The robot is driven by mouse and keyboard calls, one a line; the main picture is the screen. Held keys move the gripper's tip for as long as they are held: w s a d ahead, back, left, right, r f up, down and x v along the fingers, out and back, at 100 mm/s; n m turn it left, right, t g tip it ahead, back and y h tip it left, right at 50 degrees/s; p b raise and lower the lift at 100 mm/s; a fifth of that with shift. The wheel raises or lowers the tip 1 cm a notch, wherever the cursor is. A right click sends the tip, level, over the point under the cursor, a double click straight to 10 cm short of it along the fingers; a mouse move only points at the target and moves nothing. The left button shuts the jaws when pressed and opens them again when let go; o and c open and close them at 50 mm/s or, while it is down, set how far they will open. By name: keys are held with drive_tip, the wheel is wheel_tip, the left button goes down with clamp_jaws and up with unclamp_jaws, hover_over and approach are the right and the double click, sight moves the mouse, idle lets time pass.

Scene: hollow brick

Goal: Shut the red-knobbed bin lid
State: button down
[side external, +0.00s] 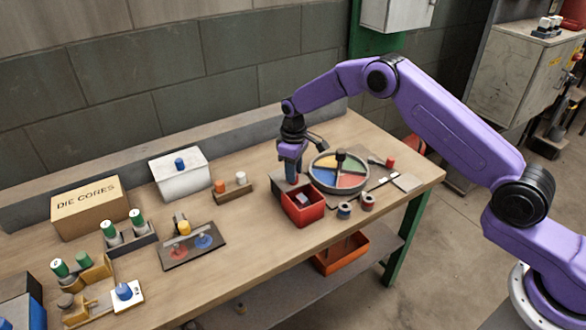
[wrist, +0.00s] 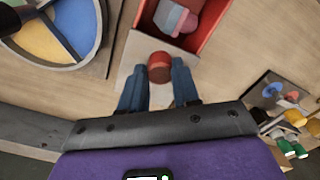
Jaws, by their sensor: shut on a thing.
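The open red bin (side external: 304,208) stands near the middle of the bench, and small pinkish and grey-blue blocks (wrist: 178,17) lie inside it. In the wrist view, a pale lid plate (wrist: 139,48) lies at the bin's near edge, clear of most of the opening. Its red knob (wrist: 159,67) sits between my blue fingers. My gripper (wrist: 157,84) is shut on the knob. In the side view, my gripper (side external: 291,181) points down just behind the bin and hides the knob and most of the lid.
A round tray with coloured sectors (side external: 338,188) stands close behind and right of the bin. Two small spools (side external: 344,210) sit to its right. A wooden block with pegs (side external: 232,193) and a white box with a blue knob (side external: 183,185) are to the left.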

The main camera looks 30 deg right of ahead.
drive_tip(key=s, duration=0.8)
drive_tip(key=shift+s, duration=0.1)
drive_tip(key=c, duration=0.8)
unclamp_jaws()
wheel_tip(320, 180, up, 18)
drive_tip(key=shift+f, duration=0.25)
